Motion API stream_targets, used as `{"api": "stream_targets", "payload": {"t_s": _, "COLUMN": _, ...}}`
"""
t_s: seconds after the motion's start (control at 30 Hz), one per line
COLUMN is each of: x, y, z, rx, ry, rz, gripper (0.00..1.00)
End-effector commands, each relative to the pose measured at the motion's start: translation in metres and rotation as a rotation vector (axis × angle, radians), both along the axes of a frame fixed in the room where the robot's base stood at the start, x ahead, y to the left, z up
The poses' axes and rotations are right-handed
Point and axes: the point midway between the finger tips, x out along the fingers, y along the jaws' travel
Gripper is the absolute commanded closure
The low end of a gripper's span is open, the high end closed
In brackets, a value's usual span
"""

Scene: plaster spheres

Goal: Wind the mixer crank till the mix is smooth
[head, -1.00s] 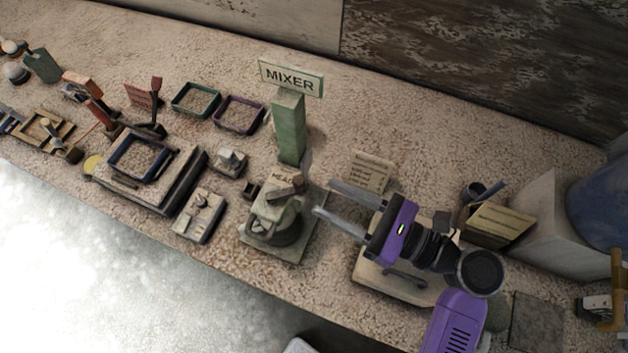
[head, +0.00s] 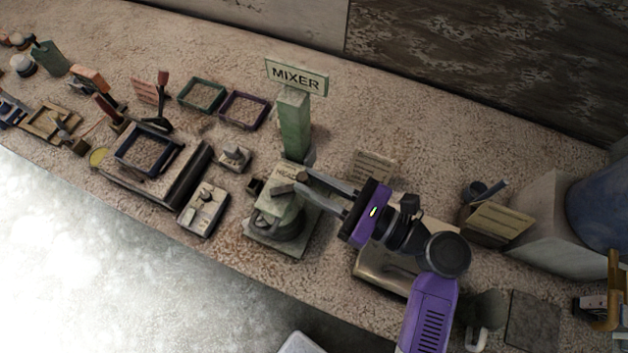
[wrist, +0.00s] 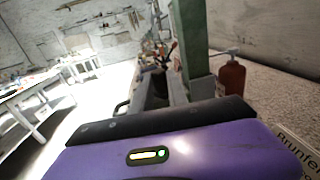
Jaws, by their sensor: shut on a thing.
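The mixer (head: 278,222) is a small grey-green machine on a square plate, below a green post (head: 294,125) with a MIXER sign (head: 297,77). My gripper (head: 303,183) reaches in from the right, with its fingertips at the top of the mixer. It is shut on the mixer crank, which is mostly hidden between the fingers. The state of the mix inside cannot be seen. In the wrist view the purple gripper body fills the bottom, and the green post (wrist: 190,40) stands ahead.
A small switch box (head: 204,209) and a framed tray unit (head: 185,185) stand left of the mixer. A green tray (head: 222,98) and a purple tray (head: 264,112) lie behind. A card (head: 375,165) stands behind my gripper. The bench's front edge runs close by.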

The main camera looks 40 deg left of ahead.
Motion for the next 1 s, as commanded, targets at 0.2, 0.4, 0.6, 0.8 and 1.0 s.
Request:
{"api": "stream_targets", "payload": {"t_s": 0.2, "x": 0.002, "y": 0.001, "z": 0.000, "rx": 0.001, "ry": -0.001, "rz": 0.014, "gripper": 1.00}}
{"api": "stream_targets", "payload": {"t_s": 0.4, "x": 0.007, "y": 0.005, "z": 0.001, "rx": 0.001, "ry": -0.002, "rz": 0.093, "gripper": 1.00}}
{"api": "stream_targets", "payload": {"t_s": 0.6, "x": 0.015, "y": 0.012, "z": 0.000, "rx": 0.001, "ry": -0.001, "rz": 0.229, "gripper": 1.00}}
{"api": "stream_targets", "payload": {"t_s": 0.8, "x": 0.020, "y": 0.020, "z": -0.001, "rx": 0.001, "ry": 0.000, "rz": 0.367, "gripper": 1.00}}
{"api": "stream_targets", "payload": {"t_s": 1.0, "x": 0.023, "y": 0.027, "z": -0.001, "rx": 0.001, "ry": -0.001, "rz": 0.472, "gripper": 1.00}}
